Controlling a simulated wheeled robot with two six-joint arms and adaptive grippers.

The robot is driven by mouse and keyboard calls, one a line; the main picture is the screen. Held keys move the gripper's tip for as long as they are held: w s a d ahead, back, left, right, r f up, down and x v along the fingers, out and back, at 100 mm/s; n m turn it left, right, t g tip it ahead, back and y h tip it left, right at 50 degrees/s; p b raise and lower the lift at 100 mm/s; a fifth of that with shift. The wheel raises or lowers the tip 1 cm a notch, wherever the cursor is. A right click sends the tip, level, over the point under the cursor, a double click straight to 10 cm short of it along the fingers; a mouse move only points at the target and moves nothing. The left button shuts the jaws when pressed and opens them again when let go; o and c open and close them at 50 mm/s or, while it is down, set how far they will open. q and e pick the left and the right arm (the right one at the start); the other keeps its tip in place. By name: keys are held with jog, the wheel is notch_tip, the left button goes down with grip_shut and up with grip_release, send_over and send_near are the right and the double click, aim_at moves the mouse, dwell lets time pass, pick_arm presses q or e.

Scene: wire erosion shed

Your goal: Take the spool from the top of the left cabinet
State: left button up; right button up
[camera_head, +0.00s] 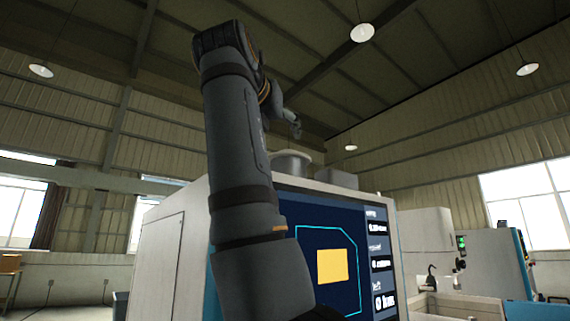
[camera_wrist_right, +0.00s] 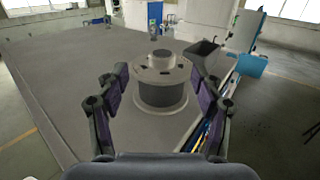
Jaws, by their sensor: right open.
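The spool (camera_head: 291,165) is a grey flanged reel standing upright on the top of the left cabinet (camera_head: 165,262). In the wrist view the spool (camera_wrist_right: 162,95) sits in the middle, between the two fingers of my right gripper (camera_wrist_right: 158,92). This gripper is open and empty, with a finger to each side of the spool in that picture. In the head view my right gripper (camera_head: 293,124) is small and partly hidden by my arm, and it shows above the spool with a gap. My left gripper is not in view.
A grey box (camera_head: 337,177) stands on the cabinet top right of the spool; a dark open tray (camera_wrist_right: 203,48) shows near it in the wrist view. The cabinet front carries a lit screen (camera_head: 332,266). The wide grey top (camera_wrist_right: 70,85) left of the spool is clear.

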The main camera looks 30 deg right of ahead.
aim_at(287, 149)
jog(key=x, duration=0.2)
jog(key=f+x, duration=0.1)
jog(key=x, duration=0.2)
jog(key=shift+d, duration=0.1)
jog(key=shift+p+x, duration=0.5)
jog(key=shift+x, duration=0.6)
jog(key=shift+d+p, duration=0.2)
jog(key=shift+p, duration=0.15)
jog(key=shift+w+d+f, duration=0.2)
jog(key=shift+w+d, duration=0.35)
jog(key=shift+w, duration=0.15)
jog(key=shift+d, duration=0.15)
jog(key=shift+s, duration=0.2)
jog(key=c, duration=0.9)
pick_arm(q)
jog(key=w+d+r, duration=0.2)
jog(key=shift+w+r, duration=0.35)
pick_arm(e)
grip_shut()
jog(key=shift+r, duration=0.15)
